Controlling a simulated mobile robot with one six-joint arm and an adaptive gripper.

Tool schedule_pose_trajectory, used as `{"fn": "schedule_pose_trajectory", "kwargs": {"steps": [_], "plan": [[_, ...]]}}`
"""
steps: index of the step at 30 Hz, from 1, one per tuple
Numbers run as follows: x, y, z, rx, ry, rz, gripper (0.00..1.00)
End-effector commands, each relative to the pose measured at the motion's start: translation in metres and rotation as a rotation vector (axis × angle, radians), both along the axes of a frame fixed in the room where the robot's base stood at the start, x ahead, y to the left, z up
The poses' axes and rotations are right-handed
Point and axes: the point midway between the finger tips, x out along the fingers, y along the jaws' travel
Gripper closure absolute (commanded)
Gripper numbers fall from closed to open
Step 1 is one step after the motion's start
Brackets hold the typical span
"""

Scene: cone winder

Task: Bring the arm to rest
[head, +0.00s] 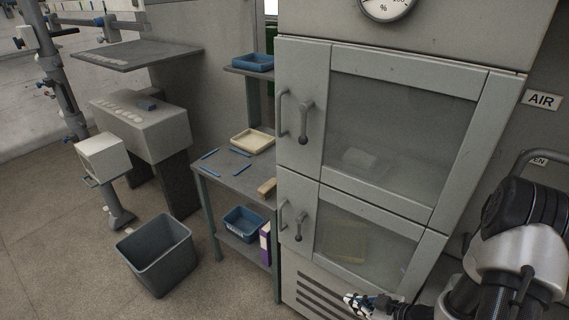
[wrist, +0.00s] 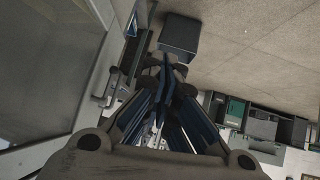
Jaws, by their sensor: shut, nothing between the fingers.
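My arm is at the lower right of the head view, bent in front of the grey cabinet (head: 304,172). My gripper (head: 352,299) is at the bottom edge of that view, in front of the cabinet's vented base, and is partly cut off. In the wrist view my gripper (wrist: 172,66) points away from the camera, with its dark fingers shut and nothing between them. The cabinet's glazed door (wrist: 50,70) fills the left of the wrist view. The gripper appears apart from the cabinet, but the exact gap cannot be told.
Both cabinet doors are closed, with protruding handles (head: 306,120). A grey bin (head: 158,256) stands on the floor at the left; it also shows in the wrist view (wrist: 180,34). A narrow table (head: 222,180) holds a cream tray (head: 252,141). Open floor lies around the bin.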

Motion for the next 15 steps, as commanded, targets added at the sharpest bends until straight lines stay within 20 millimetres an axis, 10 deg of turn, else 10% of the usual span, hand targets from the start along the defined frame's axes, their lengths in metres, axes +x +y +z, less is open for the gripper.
{"fn": "schedule_pose_trajectory", "kwargs": {"steps": [8,15], "plan": [[0.028,-0.035,0.038,-0.197,0.034,-0.093,1.0],[0.047,-0.07,0.11,-0.39,0.069,-0.268,1.0]]}}
